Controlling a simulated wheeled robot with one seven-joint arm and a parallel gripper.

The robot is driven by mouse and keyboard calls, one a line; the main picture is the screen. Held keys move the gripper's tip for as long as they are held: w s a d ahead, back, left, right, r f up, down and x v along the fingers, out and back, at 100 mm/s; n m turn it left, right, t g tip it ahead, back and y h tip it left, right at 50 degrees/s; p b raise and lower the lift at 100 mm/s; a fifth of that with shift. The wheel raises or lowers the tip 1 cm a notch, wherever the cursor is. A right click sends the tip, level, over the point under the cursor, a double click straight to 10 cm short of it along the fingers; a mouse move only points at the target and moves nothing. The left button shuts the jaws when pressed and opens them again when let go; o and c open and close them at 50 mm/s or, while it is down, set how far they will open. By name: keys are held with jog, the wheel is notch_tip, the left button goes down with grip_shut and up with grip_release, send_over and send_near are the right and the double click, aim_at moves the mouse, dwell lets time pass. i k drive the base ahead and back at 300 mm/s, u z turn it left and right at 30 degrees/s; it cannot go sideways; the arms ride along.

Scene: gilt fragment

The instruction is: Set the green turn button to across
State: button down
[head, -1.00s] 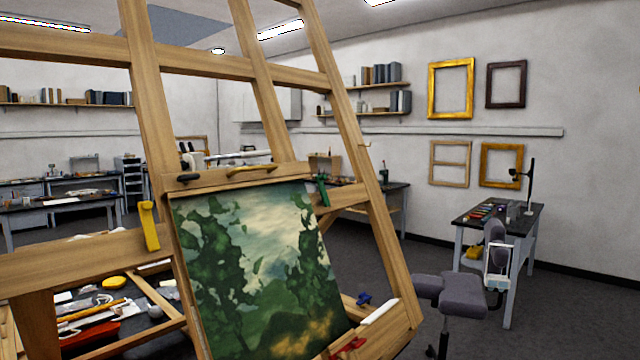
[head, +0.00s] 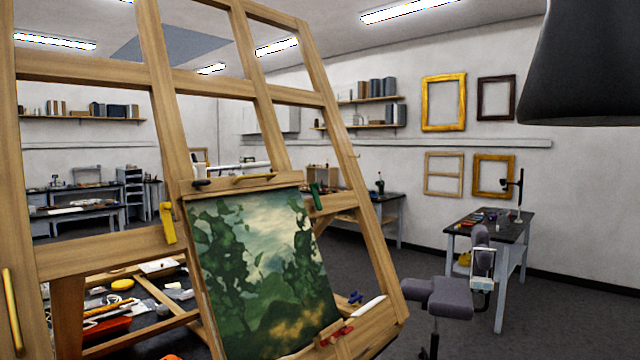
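The green turn button (head: 316,196) is a small bar on the wooden easel frame (head: 345,200), just right of the painting's (head: 262,265) upper right corner. Its long side runs nearly upright in the picture, leaning slightly, roughly along the frame's slanted post. It looks small, so its fine detail is unclear. My gripper is not in view. A dark rounded shape at the upper right looks like part of my arm, far to the right of the button and apart from it.
A yellow turn button (head: 167,222) sits left of the painting. Blue (head: 355,298) and red (head: 335,335) pieces are at the lower right ledge. A grey chair (head: 445,297) stands right of the easel, before a small bench (head: 495,222). Open floor lies between.

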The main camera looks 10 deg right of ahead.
aim_at(318, 206)
jog(key=u, duration=0.95)
jog(key=i, duration=0.75)
jog(key=z, duration=0.15)
